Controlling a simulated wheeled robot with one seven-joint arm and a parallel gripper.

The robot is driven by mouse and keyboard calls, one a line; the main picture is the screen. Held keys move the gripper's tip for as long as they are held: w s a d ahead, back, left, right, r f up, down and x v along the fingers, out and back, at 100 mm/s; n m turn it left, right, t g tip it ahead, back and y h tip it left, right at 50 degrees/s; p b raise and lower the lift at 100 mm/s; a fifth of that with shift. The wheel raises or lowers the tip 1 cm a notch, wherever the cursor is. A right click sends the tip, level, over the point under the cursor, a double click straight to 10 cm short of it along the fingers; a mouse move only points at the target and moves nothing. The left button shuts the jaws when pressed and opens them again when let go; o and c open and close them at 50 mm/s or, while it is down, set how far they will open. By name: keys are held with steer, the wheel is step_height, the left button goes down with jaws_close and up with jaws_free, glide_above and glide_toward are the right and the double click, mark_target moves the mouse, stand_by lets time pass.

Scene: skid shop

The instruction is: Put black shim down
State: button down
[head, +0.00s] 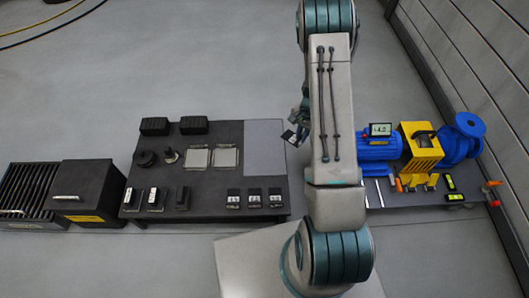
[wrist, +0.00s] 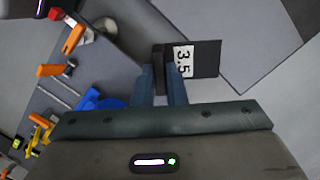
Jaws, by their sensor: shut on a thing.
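My gripper (wrist: 158,88) is shut on a black shim (wrist: 207,60) in the wrist view. The shim carries a white label reading 3.5 and sticks out to the right of the fingers. In the head view the held shim (head: 289,136) is beside my arm, just right of the black table's (head: 222,202) grey pad (head: 264,146), and looks tilted. The gripper there is partly hidden by my arm. Several labelled black pieces (head: 254,199) stand along the table's front right edge.
The grey pad is bare. Two framed plates (head: 197,158), black blocks (head: 155,126) and small dark parts occupy the table's left. A blue motor (head: 378,148) and yellow coupling guard (head: 420,145) stand on a skid at right. A dark box (head: 88,192) stands left.

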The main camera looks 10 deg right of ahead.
steer(key=shift+s+d+f, duration=0.1)
steer(key=shift+d+f, duration=0.15)
steer(key=shift+f, duration=0.1)
steer(key=w+a+f+b, duration=0.1)
steer(key=a+f, duration=0.1)
steer(key=a, duration=0.1)
steer(key=w+a+f+b, duration=0.1)
steer(key=a+f, duration=0.1)
steer(key=a, duration=0.2)
steer(key=w+a+f+b, duration=0.1)
steer(key=a+f+b, duration=0.1)
steer(key=a+f, duration=0.1)
steer(key=shift+w+a, duration=0.25)
steer(key=shift+a, duration=0.05)
steer(key=shift+a+f+b, duration=0.1)
steer(key=shift+f+b, duration=0.9)
steer(key=shift+f, duration=1)
steer(key=shift+f, duration=0.25)
steer(key=c, duration=1.5)
jaws_free()
steer(key=shift+r, duration=0.1)
steer(key=shift+r, duration=0.1)
